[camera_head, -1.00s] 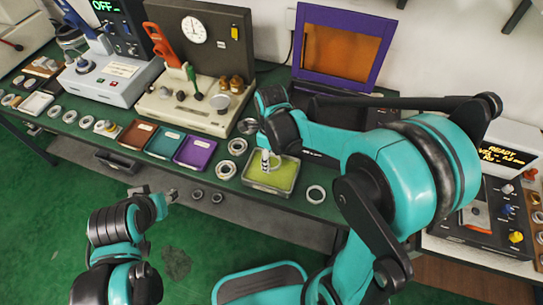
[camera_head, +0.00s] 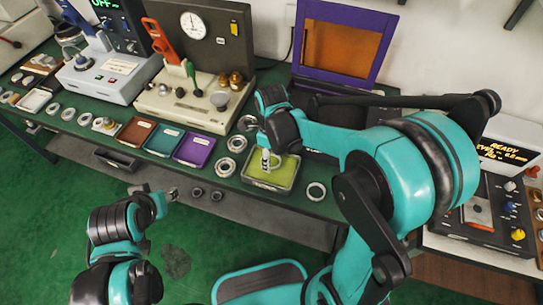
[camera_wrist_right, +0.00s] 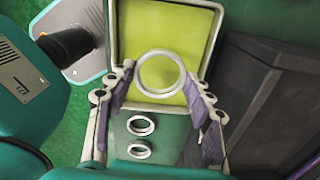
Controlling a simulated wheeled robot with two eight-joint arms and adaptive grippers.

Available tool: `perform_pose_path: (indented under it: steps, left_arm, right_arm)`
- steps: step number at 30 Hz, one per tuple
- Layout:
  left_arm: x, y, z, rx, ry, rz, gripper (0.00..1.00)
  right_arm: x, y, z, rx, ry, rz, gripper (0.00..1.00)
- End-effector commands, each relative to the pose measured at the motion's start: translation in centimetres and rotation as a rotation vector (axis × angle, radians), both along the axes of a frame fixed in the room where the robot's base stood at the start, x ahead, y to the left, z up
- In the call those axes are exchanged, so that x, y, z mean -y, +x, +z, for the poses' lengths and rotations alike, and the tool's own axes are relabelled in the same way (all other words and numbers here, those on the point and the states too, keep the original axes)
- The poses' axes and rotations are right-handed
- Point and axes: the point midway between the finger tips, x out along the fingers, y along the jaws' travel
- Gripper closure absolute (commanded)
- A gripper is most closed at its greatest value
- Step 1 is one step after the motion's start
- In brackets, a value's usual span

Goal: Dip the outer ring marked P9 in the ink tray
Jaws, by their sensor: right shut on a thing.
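The ink tray (camera_head: 280,190) is a pale shallow box with a yellow-green floor, on the bench in front of my right arm. My right gripper (camera_head: 268,163) points down into the tray area. In the right wrist view, the gripper (camera_wrist_right: 162,80) is shut on a pale metal ring (camera_wrist_right: 160,94), with the yellow-green tray (camera_wrist_right: 213,40) behind it. Its P9 mark cannot be read, and I cannot tell whether it touches the ink. My left gripper (camera_head: 172,194) is out in front of the bench; its fingers are too small to judge.
Brown, teal (camera_head: 165,141) and purple trays (camera_head: 195,150) stand to the left. A purple-framed screen (camera_head: 345,45) stands behind. Two rings (camera_wrist_right: 140,125) show below the tray in the wrist view.

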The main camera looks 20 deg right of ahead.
Motion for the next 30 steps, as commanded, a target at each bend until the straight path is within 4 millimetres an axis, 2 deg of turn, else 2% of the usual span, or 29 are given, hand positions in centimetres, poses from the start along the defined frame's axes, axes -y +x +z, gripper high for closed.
perform_pose_path:
  steps: [11, 30]
  left_arm:
    - [0.0, 0.0, -0.1, 0.0, 0.0, 0.0, 0.6]
    - [0.0, 0.0, -1.4, 0.0, 0.0, 0.0, 0.6]
  right_arm:
    - [0.0, 0.0, -0.1, 0.0, 0.0, 0.0, 0.79]
    - [0.0, 0.0, -1.7, 0.0, 0.0, 0.0, 0.79]
